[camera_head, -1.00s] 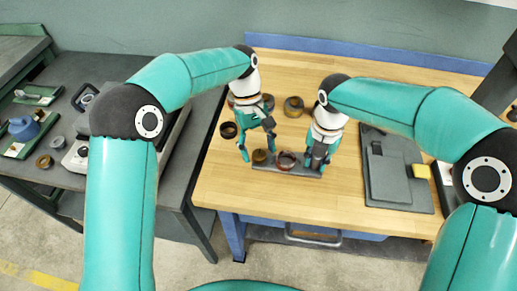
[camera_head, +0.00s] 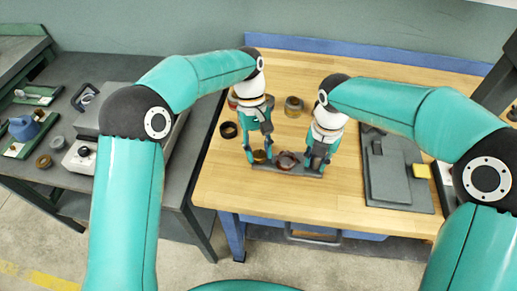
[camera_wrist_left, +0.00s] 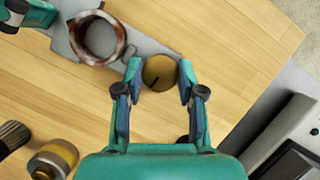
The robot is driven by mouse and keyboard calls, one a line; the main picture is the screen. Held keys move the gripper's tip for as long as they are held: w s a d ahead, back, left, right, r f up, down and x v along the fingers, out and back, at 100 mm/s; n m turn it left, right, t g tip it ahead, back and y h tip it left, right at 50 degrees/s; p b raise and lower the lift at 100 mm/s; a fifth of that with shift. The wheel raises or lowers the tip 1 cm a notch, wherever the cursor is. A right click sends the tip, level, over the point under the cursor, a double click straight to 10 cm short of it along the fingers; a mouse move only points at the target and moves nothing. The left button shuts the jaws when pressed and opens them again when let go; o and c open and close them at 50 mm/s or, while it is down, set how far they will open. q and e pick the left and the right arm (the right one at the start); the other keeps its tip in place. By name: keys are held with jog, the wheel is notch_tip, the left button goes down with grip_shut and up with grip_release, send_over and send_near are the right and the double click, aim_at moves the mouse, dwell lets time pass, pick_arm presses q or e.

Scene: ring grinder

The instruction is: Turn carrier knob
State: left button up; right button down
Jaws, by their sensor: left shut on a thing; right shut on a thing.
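The carrier, a grey bar (camera_head: 300,172), lies near the front of the wooden table. Its brass knob (camera_wrist_left: 159,72), round with a dark slot line, is at the bar's left end in the head view. My left gripper (camera_head: 259,158) is shut on the knob; the left wrist view shows one fingertip on each side of it. A reddish-brown ring (camera_wrist_left: 120,40) sits on the bar beside the knob. My right gripper (camera_head: 318,162) is shut at the bar's right end. What it grips is mostly hidden by its fingers.
A dark ring (camera_head: 228,130) and a brass-and-grey part (camera_head: 294,106) stand behind the carrier. A dark grey fixture plate (camera_head: 398,185) with a yellow block (camera_head: 421,171) is at the right. A grey bench (camera_head: 60,130) with machine parts stands at the left.

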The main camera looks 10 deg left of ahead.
pick_arm(q)
jog(key=shift+d+m+y, duration=0.1)
jog(key=shift+m+y, duration=0.2)
jog(key=shift+m, duration=0.5)
jog(key=o, duration=1.1)
jog(key=shift+o, duration=0.2)
jog(key=v, duration=0.7)
jog(key=shift+w+r, duration=0.2)
jog(key=shift+w, duration=0.05)
